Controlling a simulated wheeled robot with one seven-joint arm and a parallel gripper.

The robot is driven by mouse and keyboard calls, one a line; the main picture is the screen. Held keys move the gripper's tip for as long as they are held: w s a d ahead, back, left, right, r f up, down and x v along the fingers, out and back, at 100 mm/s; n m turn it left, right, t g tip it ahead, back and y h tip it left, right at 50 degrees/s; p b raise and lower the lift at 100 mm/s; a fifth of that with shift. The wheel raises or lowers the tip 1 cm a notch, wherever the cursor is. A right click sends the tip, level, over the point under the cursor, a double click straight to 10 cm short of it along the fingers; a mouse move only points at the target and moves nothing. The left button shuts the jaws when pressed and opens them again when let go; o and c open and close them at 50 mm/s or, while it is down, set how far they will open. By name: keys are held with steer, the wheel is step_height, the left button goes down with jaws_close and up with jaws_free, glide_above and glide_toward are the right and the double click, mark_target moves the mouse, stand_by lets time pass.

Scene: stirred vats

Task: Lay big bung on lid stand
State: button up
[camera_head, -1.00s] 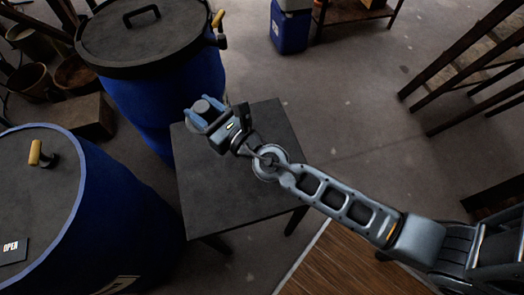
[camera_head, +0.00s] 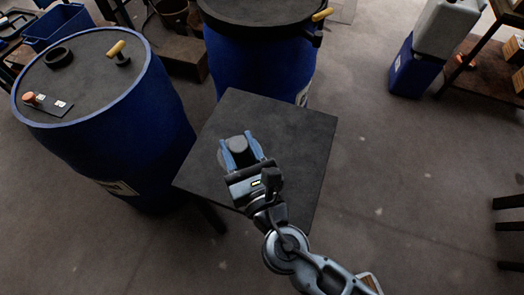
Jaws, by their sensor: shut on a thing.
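The big bung (camera_head: 239,144) is a dark grey round piece held between the blue fingers of my gripper (camera_head: 240,151). My gripper is shut on it, over the left-middle part of a dark square-topped stand (camera_head: 300,130), which I take for the lid stand. Seen from above, I cannot tell whether the bung touches the top or hangs above it. The bung's underside is hidden.
Another blue vat (camera_head: 250,70) stands behind the stand.

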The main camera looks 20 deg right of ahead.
steer(key=s+a+f+b, duration=0.1)
steer(key=s+a+f, duration=0.1)
steer(key=s+a, duration=0.3)
steer(key=b, duration=0.2)
glide_above(215, 167)
steer(key=shift+y, duration=0.3)
step_height(215, 167, down, 7)
steer(key=shift+f+b, duration=0.9)
steer(key=shift+f, duration=1.1)
steer(key=shift+f, duration=0.2)
steer(key=o, duration=1.1)
steer(key=shift+c, duration=0.2)
steer(key=shift+r, duration=0.15)
